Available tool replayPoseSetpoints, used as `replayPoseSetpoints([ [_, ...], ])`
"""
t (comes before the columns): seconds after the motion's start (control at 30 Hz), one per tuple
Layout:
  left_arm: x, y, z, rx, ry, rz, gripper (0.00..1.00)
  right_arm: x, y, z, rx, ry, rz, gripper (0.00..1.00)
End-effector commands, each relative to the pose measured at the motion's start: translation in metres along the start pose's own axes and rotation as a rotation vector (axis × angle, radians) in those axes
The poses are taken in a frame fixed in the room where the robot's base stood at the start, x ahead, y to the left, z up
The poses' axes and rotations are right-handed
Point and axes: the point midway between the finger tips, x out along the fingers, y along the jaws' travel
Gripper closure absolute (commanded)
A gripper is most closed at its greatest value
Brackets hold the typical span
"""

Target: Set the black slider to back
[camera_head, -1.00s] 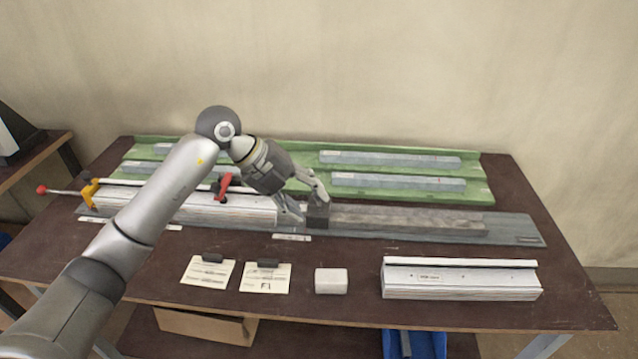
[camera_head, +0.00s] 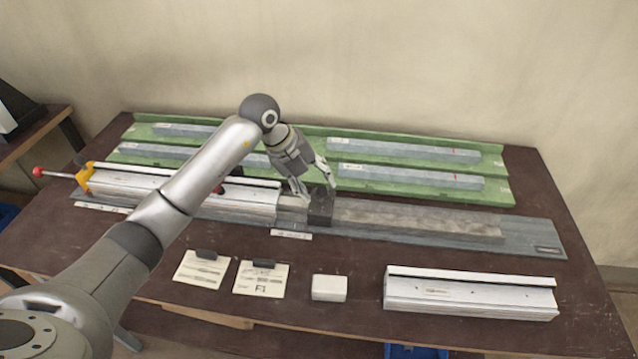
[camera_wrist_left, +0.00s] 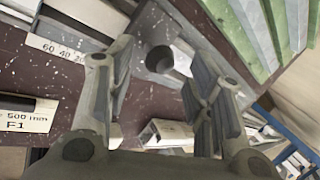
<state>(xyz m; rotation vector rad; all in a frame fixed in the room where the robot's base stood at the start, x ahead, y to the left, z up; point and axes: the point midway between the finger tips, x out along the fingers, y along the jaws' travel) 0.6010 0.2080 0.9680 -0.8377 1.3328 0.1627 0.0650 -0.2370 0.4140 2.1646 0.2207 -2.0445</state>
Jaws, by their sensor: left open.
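The black slider (camera_head: 320,207) appears as a dark upright block on the grey base plate, at the left end of a long grey bar. My left gripper (camera_head: 314,190) is open, with its fingertips just above and around the slider's top left; I cannot tell if they touch it. In the left wrist view my open fingers (camera_wrist_left: 158,82) point toward a dark round knob (camera_wrist_left: 160,58) on a grey block, which lies between and beyond them. The slider's far side is hidden. My right gripper is out of view.
A white profile (camera_head: 245,201) with a yellow clamp (camera_head: 84,178) lies left of the slider, partly behind my arm. Green trays (camera_head: 415,163) with grey bars run behind. A loose white profile (camera_head: 470,295), white block (camera_head: 329,288) and paper cards (camera_head: 262,279) lie in front.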

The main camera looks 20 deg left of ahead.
Motion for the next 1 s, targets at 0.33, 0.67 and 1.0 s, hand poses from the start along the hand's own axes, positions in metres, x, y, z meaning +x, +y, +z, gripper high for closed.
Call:
replayPoseSetpoints([
  [0.33,0.027,0.000,0.000,0.000,-0.001,-0.001,0.52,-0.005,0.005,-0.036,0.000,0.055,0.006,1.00],
  [0.67,0.027,0.000,0.000,0.000,-0.001,0.000,0.67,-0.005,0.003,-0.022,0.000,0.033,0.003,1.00],
  [1.0,0.027,0.000,0.000,0.000,-0.001,0.000,1.00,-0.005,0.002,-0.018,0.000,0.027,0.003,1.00],
])
